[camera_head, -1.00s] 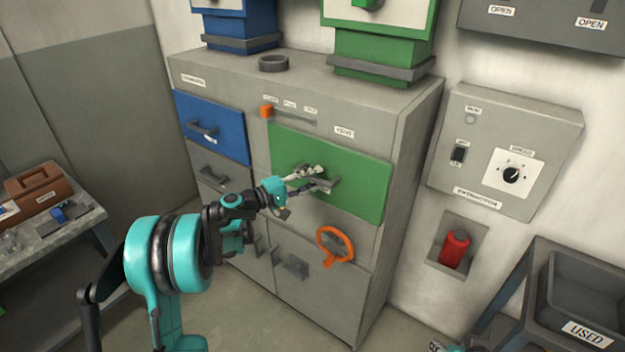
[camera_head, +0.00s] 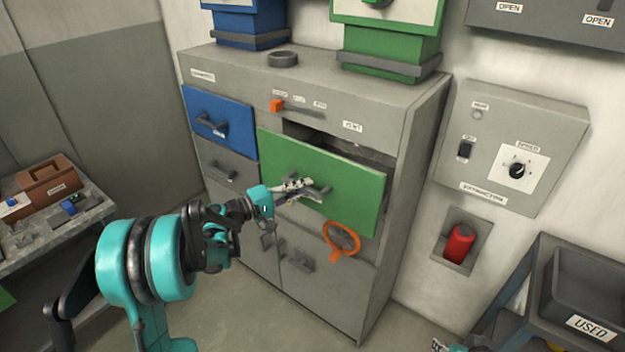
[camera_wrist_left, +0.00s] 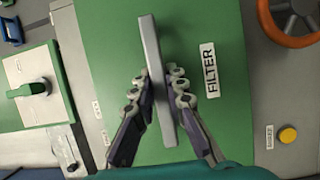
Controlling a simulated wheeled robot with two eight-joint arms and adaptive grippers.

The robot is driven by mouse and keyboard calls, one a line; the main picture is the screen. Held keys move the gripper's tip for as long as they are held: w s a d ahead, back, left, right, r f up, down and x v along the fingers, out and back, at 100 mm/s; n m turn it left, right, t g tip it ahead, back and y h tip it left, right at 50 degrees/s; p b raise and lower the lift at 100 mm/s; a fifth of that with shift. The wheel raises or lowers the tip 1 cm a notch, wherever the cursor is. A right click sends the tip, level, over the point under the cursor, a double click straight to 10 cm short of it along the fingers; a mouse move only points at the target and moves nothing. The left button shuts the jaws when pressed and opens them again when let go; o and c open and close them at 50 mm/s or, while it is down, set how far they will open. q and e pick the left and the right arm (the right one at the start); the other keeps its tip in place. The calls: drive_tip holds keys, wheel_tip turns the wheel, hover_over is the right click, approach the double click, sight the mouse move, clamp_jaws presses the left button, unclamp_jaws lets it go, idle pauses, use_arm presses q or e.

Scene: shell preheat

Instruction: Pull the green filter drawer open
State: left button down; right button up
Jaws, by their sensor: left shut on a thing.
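The green filter drawer (camera_head: 345,190) stands partly out of the grey cabinet, with a dark gap showing above its front. My left gripper (camera_head: 303,188) is shut on the drawer's grey bar handle (camera_head: 322,194). In the left wrist view, the fingers of my left gripper (camera_wrist_left: 158,95) sit on both sides of the handle (camera_wrist_left: 152,50), and the FILTER label (camera_wrist_left: 209,70) shows beside it on the green front (camera_wrist_left: 110,50). The inside of the drawer is mostly hidden. A small teal and dark piece at the bottom edge may be my right arm; its jaws do not show.
An orange ring handle (camera_head: 342,240) is just below the drawer. The blue drawer (camera_head: 218,122) to its left is shut. A wall box with a dial (camera_head: 517,170) and a red bottle in a niche (camera_head: 459,243) are at right. A bench with a toolbox (camera_head: 45,180) is at left.

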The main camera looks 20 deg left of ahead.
use_arm(q)
drive_tip(key=s+a, duration=0.3)
drive_tip(key=s, duration=0.5)
drive_tip(key=s+a, duration=0.2)
drive_tip(key=s, duration=0.6)
drive_tip(key=shift+a, duration=0.4)
drive_tip(key=c, duration=1.5)
unclamp_jaws()
drive_tip(key=shift+c, duration=0.2)
drive_tip(key=shift+s+a, duration=0.1)
drive_tip(key=v, duration=1.1)
drive_tip(key=shift+s+a, duration=0.25)
drive_tip(key=shift+a, duration=0.05)
